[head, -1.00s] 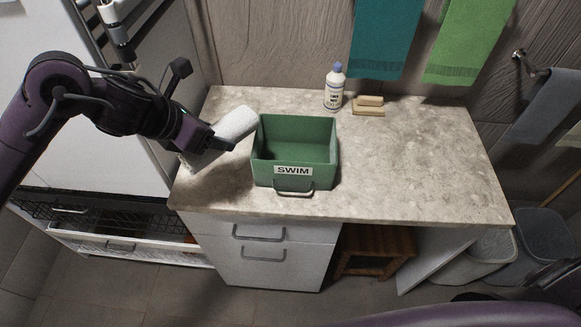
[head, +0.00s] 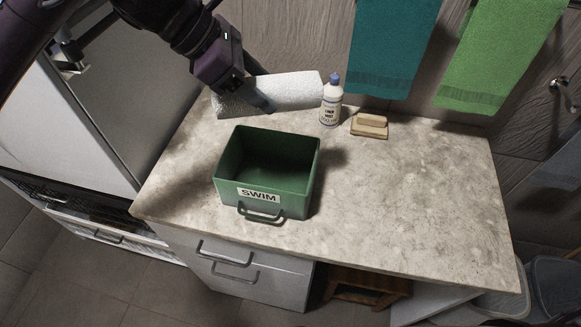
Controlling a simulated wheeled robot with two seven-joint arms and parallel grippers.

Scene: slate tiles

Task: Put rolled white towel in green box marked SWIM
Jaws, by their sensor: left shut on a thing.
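The rolled white towel (head: 292,90) is held by my left gripper (head: 256,100), which is shut around its left-middle part. The towel lies roughly level, above the back of the countertop, behind the box in the picture. The green box (head: 228,187) with a white SWIM label (head: 259,196) and a front handle stands open on the left part of the counter. The part of its inside that shows looks empty. My right gripper is not in view.
A white bottle (head: 330,106) with a blue cap stands by the towel's right end. A wooden brush (head: 369,125) lies right of it. Teal (head: 392,45) and green (head: 503,50) towels hang on the wall behind. The counter's right side (head: 420,190) is clear.

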